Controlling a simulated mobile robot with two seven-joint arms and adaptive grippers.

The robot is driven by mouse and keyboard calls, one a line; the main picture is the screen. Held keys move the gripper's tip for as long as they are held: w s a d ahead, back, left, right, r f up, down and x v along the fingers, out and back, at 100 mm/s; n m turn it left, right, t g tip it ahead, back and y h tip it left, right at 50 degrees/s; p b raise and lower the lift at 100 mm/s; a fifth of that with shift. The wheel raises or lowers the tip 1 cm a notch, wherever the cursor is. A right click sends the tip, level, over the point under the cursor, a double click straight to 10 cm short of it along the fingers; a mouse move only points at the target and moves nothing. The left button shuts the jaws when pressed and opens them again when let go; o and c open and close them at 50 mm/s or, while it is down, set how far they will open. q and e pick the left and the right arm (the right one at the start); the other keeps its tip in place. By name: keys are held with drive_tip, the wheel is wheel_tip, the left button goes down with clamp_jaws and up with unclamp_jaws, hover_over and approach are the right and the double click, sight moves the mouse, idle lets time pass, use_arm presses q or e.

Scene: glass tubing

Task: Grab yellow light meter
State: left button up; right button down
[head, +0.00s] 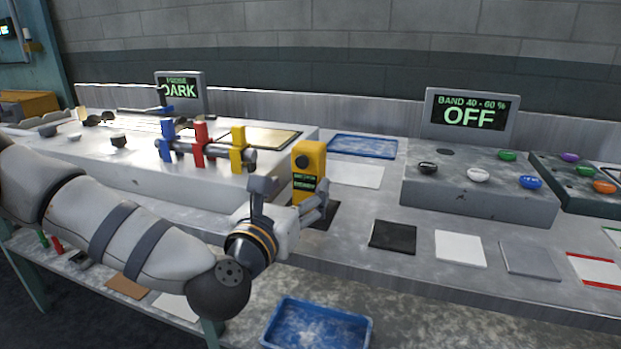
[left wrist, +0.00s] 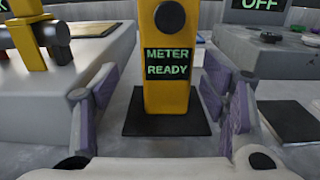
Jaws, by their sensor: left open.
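The yellow light meter (head: 309,160) stands upright on a dark square mat (head: 327,216) on the bench. In the left wrist view the meter (left wrist: 167,98) is centred and its screen reads "METER READY". My left gripper (head: 292,197) is open in front of the meter. In the left wrist view its two fingers (left wrist: 165,92) are spread on either side of the meter's body, with a gap visible on each side. The lower part of the meter is partly hidden by the gripper in the head view. My right gripper is not in view.
Left of the meter, a raised block (head: 160,190) carries blue, red and yellow (head: 238,150) clamps on a tube. At right, a control box (head: 480,190) with coloured knobs stands below an "OFF" display (head: 469,116). Flat black, white and grey squares lie on the bench. A blue tray (head: 318,325) sits lower.

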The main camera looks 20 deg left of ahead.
sight(305, 187)
use_arm(q)
drive_tip(key=w, duration=0.3)
drive_tip(key=w+d, duration=0.1)
drive_tip(key=shift+w+f, duration=0.2)
drive_tip(key=shift+w, duration=0.2)
drive_tip(key=c, duration=1.4)
drive_tip(key=shift+o, duration=0.2)
